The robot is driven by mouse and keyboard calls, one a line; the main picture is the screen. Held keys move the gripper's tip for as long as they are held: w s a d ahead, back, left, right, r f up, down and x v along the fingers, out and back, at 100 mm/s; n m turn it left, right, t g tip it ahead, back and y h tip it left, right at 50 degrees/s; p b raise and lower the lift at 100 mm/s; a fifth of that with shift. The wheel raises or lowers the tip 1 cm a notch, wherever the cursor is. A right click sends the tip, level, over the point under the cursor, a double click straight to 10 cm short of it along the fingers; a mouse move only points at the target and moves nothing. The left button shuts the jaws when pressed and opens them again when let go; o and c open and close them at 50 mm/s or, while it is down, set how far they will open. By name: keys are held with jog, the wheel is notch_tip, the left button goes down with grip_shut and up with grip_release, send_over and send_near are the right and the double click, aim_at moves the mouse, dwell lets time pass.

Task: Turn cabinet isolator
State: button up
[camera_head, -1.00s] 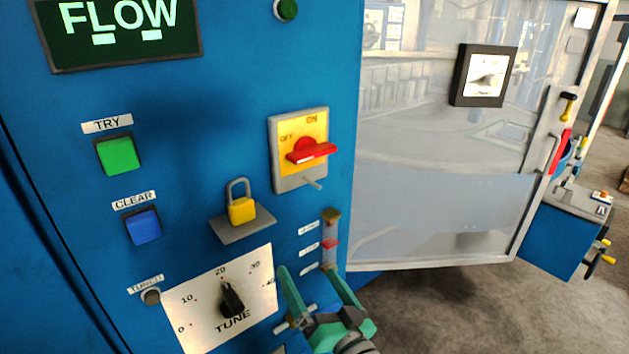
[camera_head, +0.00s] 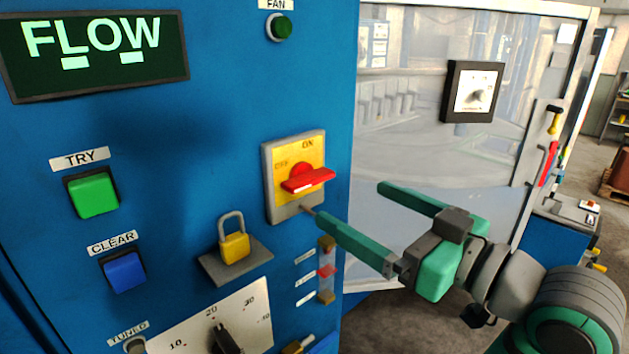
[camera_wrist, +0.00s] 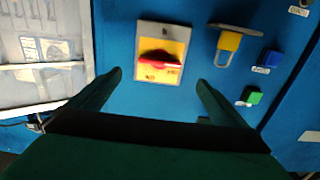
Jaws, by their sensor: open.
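The cabinet isolator (camera_head: 281,207) is a grey-framed yellow plate with a red handle (camera_head: 308,180) on the blue cabinet front. The plate is marked OFF at left and ON at top; the handle lies roughly level. My gripper (camera_head: 350,200) is open and empty, to the right of and in front of the isolator. One green finger overlaps the view just below the plate's lower right corner; I see no contact with the handle. In the wrist view the isolator (camera_wrist: 174,34) shows upside down, beyond and between the open fingers, with the red handle (camera_wrist: 160,58) level.
A yellow padlock (camera_head: 235,247) sits on a small grey shelf below left of the isolator. A clear panel door (camera_head: 415,150) stands at right.

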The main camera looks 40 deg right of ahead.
aim_at(316, 181)
jog(key=w, duration=0.9)
jog(key=shift+w+a, duration=0.15)
jog(key=shift+a, duration=0.1)
jog(key=shift+w+a, duration=0.15)
jog(key=shift+w, duration=0.5)
jog(key=c, duration=1)
